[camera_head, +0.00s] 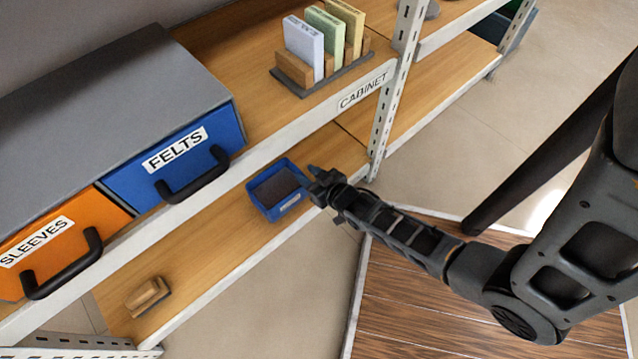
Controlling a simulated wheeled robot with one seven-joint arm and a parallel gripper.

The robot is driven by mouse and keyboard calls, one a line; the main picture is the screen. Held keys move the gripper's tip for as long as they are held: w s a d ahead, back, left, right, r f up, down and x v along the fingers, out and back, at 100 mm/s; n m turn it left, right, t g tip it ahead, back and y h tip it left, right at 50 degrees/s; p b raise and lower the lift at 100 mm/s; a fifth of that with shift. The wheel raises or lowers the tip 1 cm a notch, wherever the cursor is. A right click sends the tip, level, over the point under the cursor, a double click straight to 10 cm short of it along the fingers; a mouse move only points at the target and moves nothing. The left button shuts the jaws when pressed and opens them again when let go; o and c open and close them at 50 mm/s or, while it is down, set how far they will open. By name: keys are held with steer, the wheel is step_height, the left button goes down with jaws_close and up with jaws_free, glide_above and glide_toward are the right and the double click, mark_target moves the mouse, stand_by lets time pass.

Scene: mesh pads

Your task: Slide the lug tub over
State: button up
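The tub is a small blue open-topped bin (264,205) on the lower wooden shelf, below the shelf edge marked CABINET. It has a pale label on its front, too small to read, and dark contents. My gripper (314,176) is at the tub's right side, close to its right rim. I cannot tell whether it touches the tub. The fingers are small and dark here, and their opening does not show clearly.
A wooden block (148,296) lies on the lower shelf at left. Above are a blue FELTS drawer (175,160) and an orange SLEEVES drawer (55,250). A white shelf post (390,100) stands right of the tub. The lower shelf between block and tub is clear.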

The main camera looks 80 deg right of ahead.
mark_target(297, 168)
steer(key=b+x, duration=0.1)
steer(key=x, duration=0.5)
steer(key=shift+b, duration=0.35)
steer(key=shift+c, duration=0.3)
jaws_close()
stand_by(0.8)
